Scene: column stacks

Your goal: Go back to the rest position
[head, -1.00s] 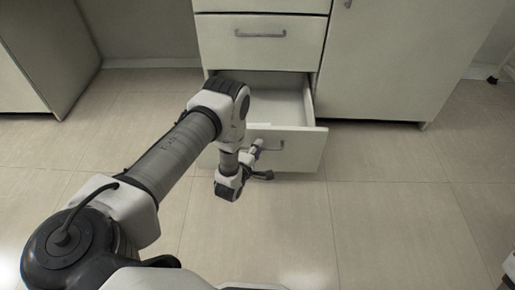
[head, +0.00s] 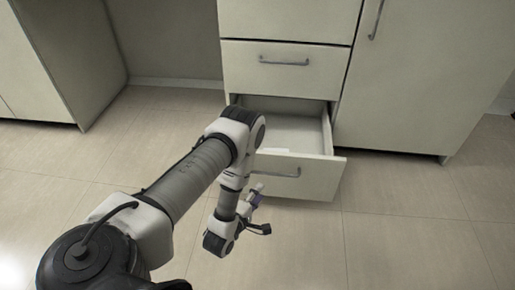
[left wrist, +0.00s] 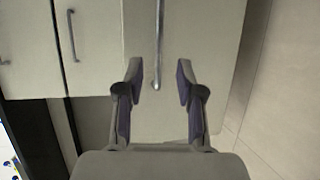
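The bottom drawer (head: 312,176) of the pale cabinet stands pulled out, and its inside shows as a bare white tray. Its grey bar handle (head: 282,174) is on the front. My left gripper (head: 262,208) hangs just in front of the drawer front, below and left of the handle. My right gripper is in neither view.
A closed drawer (head: 285,70) is above the open one. A tall cabinet door (head: 425,80) is to the right, and another cabinet (head: 50,60) stands at the far left. Tiled floor (head: 400,245) is clear at the right and front.

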